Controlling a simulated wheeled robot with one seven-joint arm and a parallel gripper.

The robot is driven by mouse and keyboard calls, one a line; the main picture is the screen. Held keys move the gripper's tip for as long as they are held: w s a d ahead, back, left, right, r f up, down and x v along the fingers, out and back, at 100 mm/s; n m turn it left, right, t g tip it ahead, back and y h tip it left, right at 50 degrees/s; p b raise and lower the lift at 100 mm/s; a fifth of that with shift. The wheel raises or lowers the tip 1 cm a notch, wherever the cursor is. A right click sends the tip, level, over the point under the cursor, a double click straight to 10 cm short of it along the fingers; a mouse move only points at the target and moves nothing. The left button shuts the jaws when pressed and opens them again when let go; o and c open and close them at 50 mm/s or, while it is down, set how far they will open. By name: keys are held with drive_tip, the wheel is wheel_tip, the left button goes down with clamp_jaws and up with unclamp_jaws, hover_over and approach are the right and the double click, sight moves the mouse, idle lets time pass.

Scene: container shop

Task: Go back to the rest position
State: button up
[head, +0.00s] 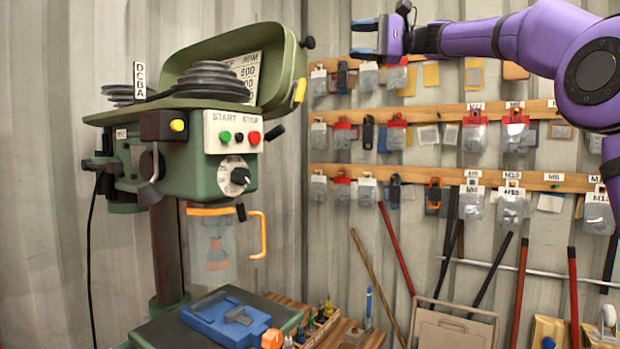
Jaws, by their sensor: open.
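My gripper (366,38) is at the top of the head view, right of the drill press's raised cover. Its two blue fingers point left, one above the other, with a gap between them. They are open and hold nothing. My purple arm reaches in from the right edge, held high in front of the wall boards.
A green drill press (190,170) stands at the left, its open cover (285,70) near my gripper. A blue vise (225,318) sits on its table. Wooden boards (440,112) with hanging packets line the wall. Several long handles (398,250) lean below.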

drive_tip(key=s+a+f+h, duration=0.2)
drive_tip(key=s+f+h, duration=0.6)
drive_tip(key=s+f, duration=0.5)
drive_tip(key=s+d+f+n+h, duration=0.1)
drive_tip(key=s+d+f+h, duration=0.2)
drive_tip(key=s+f, duration=0.6)
drive_tip(key=s+d+f+n+h, duration=0.2)
drive_tip(key=s+d+f, duration=0.4)
drive_tip(key=s+f, duration=0.3)
drive_tip(key=s+d+f+n+h, duration=0.1)
drive_tip(key=s+d+f+h, duration=0.3)
drive_tip(key=s+f, duration=0.5)
wheel_tip(320, 180, down, 4)
drive_tip(key=shift+d+f+h, duration=0.2)
drive_tip(key=shift+d+h, duration=0.2)
drive_tip(key=shift+d, duration=0.2)
